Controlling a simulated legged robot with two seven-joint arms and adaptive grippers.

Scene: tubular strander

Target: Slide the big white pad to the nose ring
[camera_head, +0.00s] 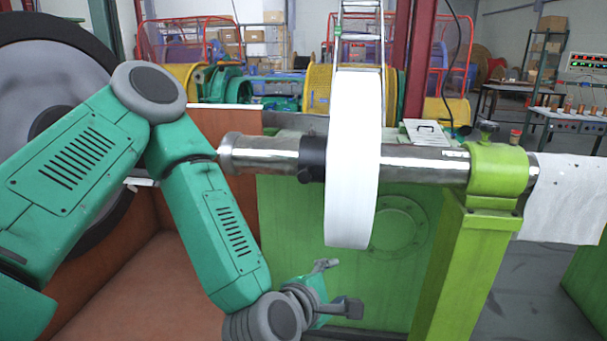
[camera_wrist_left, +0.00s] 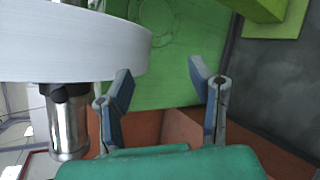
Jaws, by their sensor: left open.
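The big white pad (camera_head: 352,170) is a wide upright disc around a horizontal chrome shaft (camera_head: 425,162). A black ring (camera_head: 312,158) sits on the shaft right beside the pad's left side; I cannot tell whether they touch. The shaft has a flared end (camera_head: 228,152) at the left. My left gripper (camera_head: 338,287) is open and empty, below the pad and apart from it. In the left wrist view its fingers (camera_wrist_left: 160,78) are spread, with the pad (camera_wrist_left: 70,45) and black ring (camera_wrist_left: 68,92) at the left. My right gripper is not in view.
A green post and clamp (camera_head: 497,168) hold the shaft at the right. A green panel (camera_head: 290,215) stands behind the pad. A large dark-rimmed wheel (camera_head: 50,75) is at the left, partly behind my arm. A white cloth (camera_head: 560,197) hangs at the far right.

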